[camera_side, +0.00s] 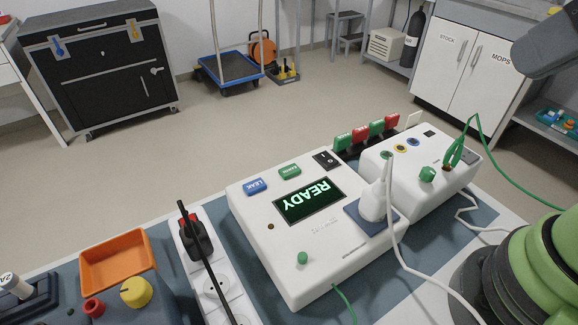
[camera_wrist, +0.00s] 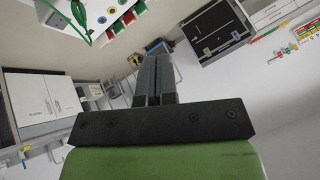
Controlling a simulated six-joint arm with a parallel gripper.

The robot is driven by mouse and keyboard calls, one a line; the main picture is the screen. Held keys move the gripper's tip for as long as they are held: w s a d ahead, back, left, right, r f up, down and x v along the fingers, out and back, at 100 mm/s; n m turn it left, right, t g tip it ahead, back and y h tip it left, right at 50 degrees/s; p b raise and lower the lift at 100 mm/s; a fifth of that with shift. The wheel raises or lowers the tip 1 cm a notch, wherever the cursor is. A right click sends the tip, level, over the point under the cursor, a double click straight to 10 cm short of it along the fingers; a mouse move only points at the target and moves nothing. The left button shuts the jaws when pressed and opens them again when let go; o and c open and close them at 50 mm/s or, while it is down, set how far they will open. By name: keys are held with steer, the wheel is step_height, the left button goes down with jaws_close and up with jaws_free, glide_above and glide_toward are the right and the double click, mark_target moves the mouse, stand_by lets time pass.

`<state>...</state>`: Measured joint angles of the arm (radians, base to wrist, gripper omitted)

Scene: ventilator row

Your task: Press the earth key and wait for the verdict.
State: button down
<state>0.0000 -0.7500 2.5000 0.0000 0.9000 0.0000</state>
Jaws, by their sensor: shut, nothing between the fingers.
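The white tester (camera_side: 315,225) stands on the blue-grey mat in the side view. Its dark display glows READY (camera_side: 307,201) in green, upside down. Two keys sit behind the display: a blue one (camera_side: 255,187) that reads LEAK and a green one (camera_side: 289,171) whose small lettering I take for EARTH. Neither key shows in the wrist view. My gripper (camera_wrist: 157,62) is shut and empty in the wrist view, its dark fingers side by side over open floor. It is clear of the tester. The side view does not show the fingertips.
A white plug (camera_side: 373,203) sits in the tester's socket. A second white box (camera_side: 420,165) carries a green clip (camera_side: 458,151) and cable. Coloured tags (camera_side: 376,131) stand behind. A power strip (camera_side: 205,275) and orange tray (camera_side: 118,262) lie left. Loose cables cross the right front.

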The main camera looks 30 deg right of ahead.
steer(key=n+t, duration=0.2)
steer(key=n, duration=1.3)
glide_above(288, 172)
step_height(288, 172, down, 14)
steer(key=shift+r, duration=0.15)
steer(key=shift+f, duration=4.4)
steer(key=shift+f, duration=0.4)
